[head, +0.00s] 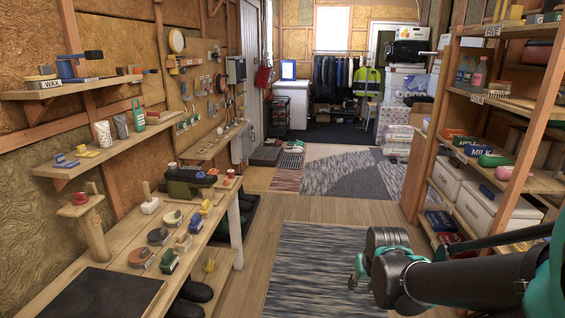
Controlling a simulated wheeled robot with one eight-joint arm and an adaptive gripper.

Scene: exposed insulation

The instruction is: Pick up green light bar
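I cannot tell for certain which thing is the green light bar. A green block-like object (168,261) lies on the wooden workbench at left. A green upright object (138,114) stands on the left wall shelf. A green rounded object (494,160) lies on the right shelving. My arm reaches in from the lower right, and my gripper (357,272) is near its left end, above the floor and the striped rug. It is far from all these green things and touches none. Its fingers are too small and dark to show whether they are open.
The workbench (105,255) at left carries a dark mat, several small tools and blocks, and a dark green box (188,183). Wooden shelving (539,105) stands close on the right beside my arm. The rug (310,268) and wooden floor between them are clear.

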